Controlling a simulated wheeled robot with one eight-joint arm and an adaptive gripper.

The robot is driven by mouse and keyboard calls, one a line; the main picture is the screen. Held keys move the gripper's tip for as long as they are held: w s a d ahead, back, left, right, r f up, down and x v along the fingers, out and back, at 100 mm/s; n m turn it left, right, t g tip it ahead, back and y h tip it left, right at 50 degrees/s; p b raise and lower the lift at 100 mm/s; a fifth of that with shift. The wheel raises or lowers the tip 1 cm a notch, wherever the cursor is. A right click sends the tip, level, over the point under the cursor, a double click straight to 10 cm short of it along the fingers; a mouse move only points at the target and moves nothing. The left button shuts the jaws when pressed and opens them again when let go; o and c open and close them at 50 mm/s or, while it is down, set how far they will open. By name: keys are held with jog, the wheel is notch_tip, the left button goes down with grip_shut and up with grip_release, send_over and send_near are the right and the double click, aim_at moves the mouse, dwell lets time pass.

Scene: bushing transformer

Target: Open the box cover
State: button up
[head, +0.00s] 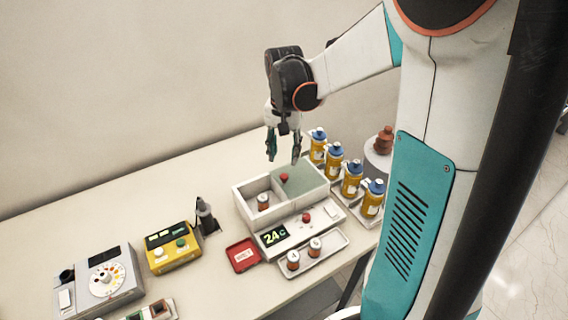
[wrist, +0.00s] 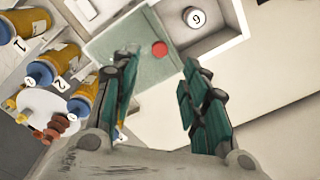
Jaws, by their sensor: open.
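The white box (head: 240,205) stands on the table, on the unit with the "24 C" display. A grey-green cover (head: 306,182) with a red knob (head: 284,177) lies over its right part. The left compartment is uncovered and holds a small brown part with a white top (head: 263,201). My gripper (head: 283,160) is open and empty, pointing down above the cover, with the knob below the fingers. In the wrist view the cover (wrist: 112,42) and the red knob (wrist: 159,49) show just beyond the gap between the open fingers (wrist: 160,68); nothing is held.
Several yellow bottles with blue caps (head: 352,180) stand close on the box's right. A tray with two small parts (head: 313,255) and a red pad (head: 242,255) lie in front. A yellow device (head: 169,250) and a grey dial unit (head: 100,285) stand left. The back left table is clear.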

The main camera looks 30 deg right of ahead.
jog(key=shift+r, duration=1.9)
